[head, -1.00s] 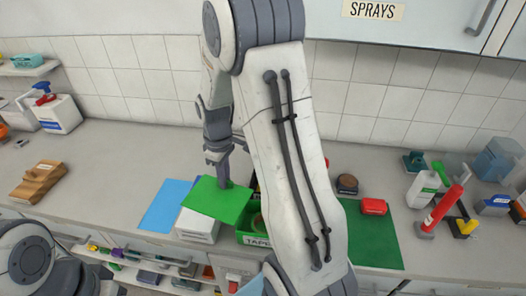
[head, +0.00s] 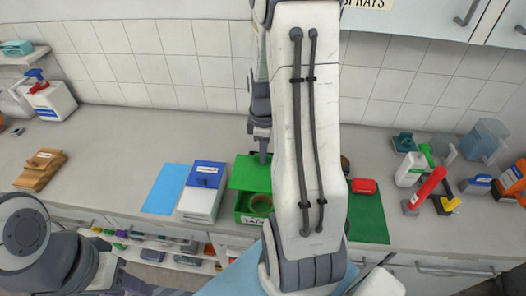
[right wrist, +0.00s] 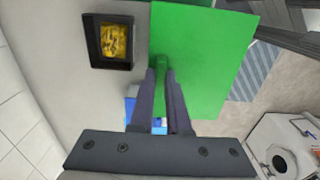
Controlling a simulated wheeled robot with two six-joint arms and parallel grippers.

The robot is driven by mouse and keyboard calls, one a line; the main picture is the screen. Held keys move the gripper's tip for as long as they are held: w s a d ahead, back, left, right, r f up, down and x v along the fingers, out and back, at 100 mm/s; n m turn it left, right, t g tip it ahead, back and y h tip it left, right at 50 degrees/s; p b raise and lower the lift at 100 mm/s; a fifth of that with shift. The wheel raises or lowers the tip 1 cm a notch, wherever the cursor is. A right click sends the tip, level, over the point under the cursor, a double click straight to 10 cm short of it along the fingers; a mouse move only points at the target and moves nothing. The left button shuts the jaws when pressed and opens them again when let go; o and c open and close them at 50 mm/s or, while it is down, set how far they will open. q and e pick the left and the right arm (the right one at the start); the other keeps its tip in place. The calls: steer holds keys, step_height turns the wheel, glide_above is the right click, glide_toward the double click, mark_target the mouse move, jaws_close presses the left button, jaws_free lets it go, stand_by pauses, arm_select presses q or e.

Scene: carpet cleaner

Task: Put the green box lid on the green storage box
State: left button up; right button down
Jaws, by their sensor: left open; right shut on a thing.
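The green storage box (head: 242,216) stands on the counter, open at its front part, with a roll of tape (head: 261,203) inside and a label on its front. My right gripper (head: 263,158) is shut on the handle of the green box lid (head: 247,172). The lid hangs over the back part of the box, and I cannot tell whether they touch. In the right wrist view the fingers (right wrist: 162,95) grip the lid's handle, and the flat lid (right wrist: 210,60) hides the box. My left arm shows at the lower left, but its gripper is out of view.
A green mat (head: 369,220) with a red box (head: 363,186) lies right, partly behind my arm. A dark open container (right wrist: 110,42) shows in the wrist view.

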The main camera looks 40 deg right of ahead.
mark_target(263, 166)
step_height(263, 166, down, 10)
steer(key=b, duration=0.7)
steer(key=shift+f, duration=0.2)
steer(key=shift+f+b, duration=0.4)
steer(key=shift+f, duration=0.1)
stand_by(1.1)
steer(key=shift+f, duration=0.75)
stand_by(2.2)
steer(key=shift+c, duration=1.3)
jaws_free()
steer(key=shift+r+p, duration=3.05)
steer(key=shift+r, duration=0.5)
